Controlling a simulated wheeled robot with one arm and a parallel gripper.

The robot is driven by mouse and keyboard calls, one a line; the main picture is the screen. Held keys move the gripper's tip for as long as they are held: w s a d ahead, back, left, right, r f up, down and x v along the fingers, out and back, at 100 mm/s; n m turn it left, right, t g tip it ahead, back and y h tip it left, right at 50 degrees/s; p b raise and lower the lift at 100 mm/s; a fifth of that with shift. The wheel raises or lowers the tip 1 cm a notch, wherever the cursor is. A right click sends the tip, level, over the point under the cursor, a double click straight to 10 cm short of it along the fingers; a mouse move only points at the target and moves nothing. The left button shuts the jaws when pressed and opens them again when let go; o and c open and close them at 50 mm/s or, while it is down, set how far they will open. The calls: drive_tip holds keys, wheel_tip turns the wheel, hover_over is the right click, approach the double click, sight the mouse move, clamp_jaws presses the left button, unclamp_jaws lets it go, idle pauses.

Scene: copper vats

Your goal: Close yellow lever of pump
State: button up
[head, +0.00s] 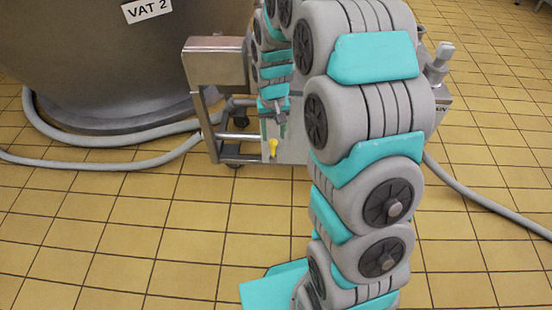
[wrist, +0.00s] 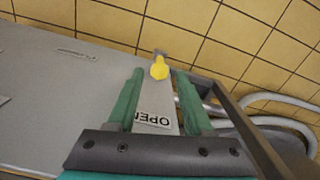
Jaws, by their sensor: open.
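The pump (head: 215,65) is a grey metal unit on a wheeled frame, partly hidden behind my arm in the head view. Its yellow lever (head: 272,147) shows low on its front, just below my gripper (head: 275,112). In the wrist view the lever's round yellow end (wrist: 159,69) appears near the tips of my gripper (wrist: 159,80), centred between its two green fingers. The fingers are apart, and I see no contact with the lever. A label reading OPEN (wrist: 153,119), upside down and partly covered by a finger, is on the pump's surface between the fingers.
A large vat (head: 100,60) labelled VAT 2 (head: 147,10) stands at the left. Grey hoses (head: 90,162) lie around its base, and another hose (head: 490,203) runs across the floor at the right. The yellow tiled floor (head: 150,235) in front is mostly clear.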

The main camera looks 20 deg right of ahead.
sight(273, 151)
drive_tip(key=shift+w+f, duration=0.25)
drive_tip(key=shift+f, duration=0.45)
drive_tip(key=shift+w+f, duration=0.25)
drive_tip(key=shift+f, duration=0.4)
wheel_tip(273, 151, down, 7)
drive_tip(key=shift+f, duration=0.2)
clamp_jaws()
idle(0.6)
